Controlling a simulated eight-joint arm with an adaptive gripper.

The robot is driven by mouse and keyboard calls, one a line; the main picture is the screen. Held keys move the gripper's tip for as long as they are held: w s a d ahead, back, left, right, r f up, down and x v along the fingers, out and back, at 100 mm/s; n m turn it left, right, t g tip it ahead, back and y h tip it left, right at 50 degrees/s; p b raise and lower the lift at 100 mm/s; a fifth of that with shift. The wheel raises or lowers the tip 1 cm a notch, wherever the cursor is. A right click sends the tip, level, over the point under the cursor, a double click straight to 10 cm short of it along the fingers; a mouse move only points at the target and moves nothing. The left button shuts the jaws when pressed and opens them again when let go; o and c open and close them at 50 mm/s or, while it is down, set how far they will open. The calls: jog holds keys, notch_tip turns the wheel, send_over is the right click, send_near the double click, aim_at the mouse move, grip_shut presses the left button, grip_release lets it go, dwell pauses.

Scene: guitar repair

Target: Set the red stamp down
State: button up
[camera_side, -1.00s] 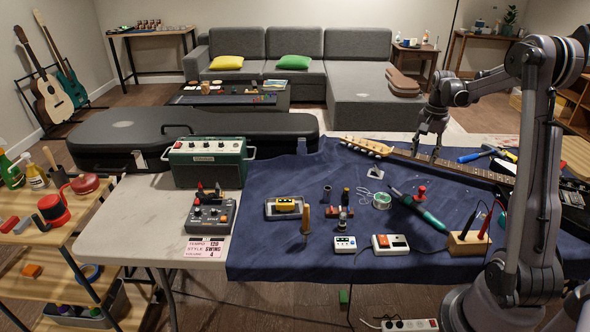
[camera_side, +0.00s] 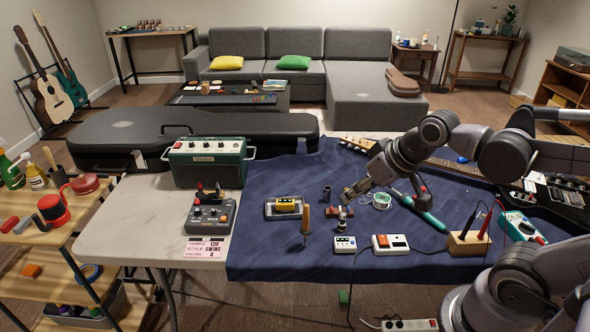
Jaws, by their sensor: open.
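A small red-topped piece (camera_side: 418,179), which may be the red stamp, stands on the blue cloth beside the green-handled soldering iron (camera_side: 430,218). My arm partly covers it. My gripper (camera_side: 350,191) is left of it, low over the cloth, with its jaws open. Its fingertips are just above a small reddish-brown piece (camera_side: 333,212) and cover most of the dark upright piece behind it. I cannot tell whether the fingers touch either piece.
Solder spool (camera_side: 382,201), dark cylinder (camera_side: 327,193), upright wooden-handled tool (camera_side: 306,222), white box (camera_side: 345,243), red-switched box (camera_side: 390,243) and yellow item in a tray (camera_side: 286,205) crowd round the gripper. A wooden block with probes (camera_side: 468,243) stands right. Bare cloth (camera_side: 270,255) lies front left.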

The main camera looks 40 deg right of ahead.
jog(key=shift+o, duration=0.5)
jog(key=shift+s+a+f+n+t, duration=0.2)
jog(key=shift+s+a+n, duration=0.15)
jog(key=shift+a, duration=0.2)
jog(key=shift+s+a+f+n+t, duration=0.1)
jog(key=shift+s+a+f+n, duration=0.15)
jog(key=shift+a, duration=0.3)
jog(key=shift+r, duration=0.1)
